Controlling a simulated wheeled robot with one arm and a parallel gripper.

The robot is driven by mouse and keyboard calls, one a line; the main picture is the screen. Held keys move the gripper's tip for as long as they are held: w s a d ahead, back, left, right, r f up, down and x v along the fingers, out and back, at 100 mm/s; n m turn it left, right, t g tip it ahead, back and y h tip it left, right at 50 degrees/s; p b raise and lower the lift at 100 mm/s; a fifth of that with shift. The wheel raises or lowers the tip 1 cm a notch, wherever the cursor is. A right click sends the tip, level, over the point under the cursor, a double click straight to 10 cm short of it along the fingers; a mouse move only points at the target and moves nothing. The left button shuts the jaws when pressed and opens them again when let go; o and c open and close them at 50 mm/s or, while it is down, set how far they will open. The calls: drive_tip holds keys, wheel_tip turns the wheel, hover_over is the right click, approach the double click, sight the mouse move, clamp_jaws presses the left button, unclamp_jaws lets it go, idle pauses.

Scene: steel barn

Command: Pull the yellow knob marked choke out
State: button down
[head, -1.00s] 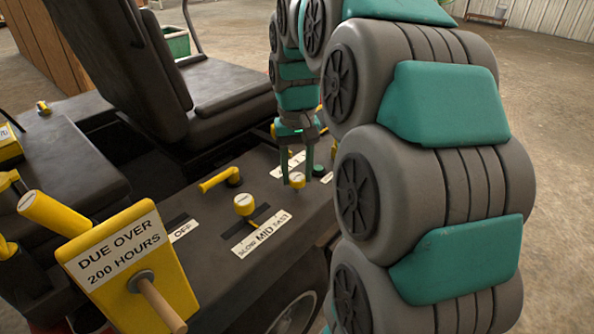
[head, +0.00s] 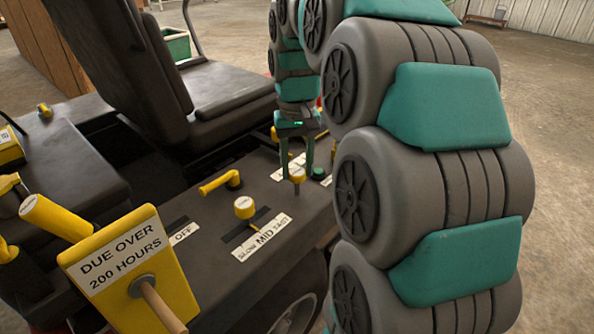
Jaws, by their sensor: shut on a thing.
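My gripper (head: 297,174) points down from above, with one green finger on each side of the knob. It is shut on the knob. The exact finger contact is small and hard to see.
Near the knob are a green button (head: 319,174), a yellow crank handle (head: 221,181) and a yellow-topped slider (head: 245,207) by the SLOW MID FAST label (head: 262,237). A black seat (head: 200,90) is behind. A yellow DUE OVER 200 HOURS tag (head: 128,268) stands in front.

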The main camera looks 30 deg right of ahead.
sight(297, 171)
drive_tip(key=shift+c, duration=1.9)
unclamp_jaws()
drive_tip(key=shift+r, duration=0.15)
drive_tip(key=shift+r, duration=3.9)
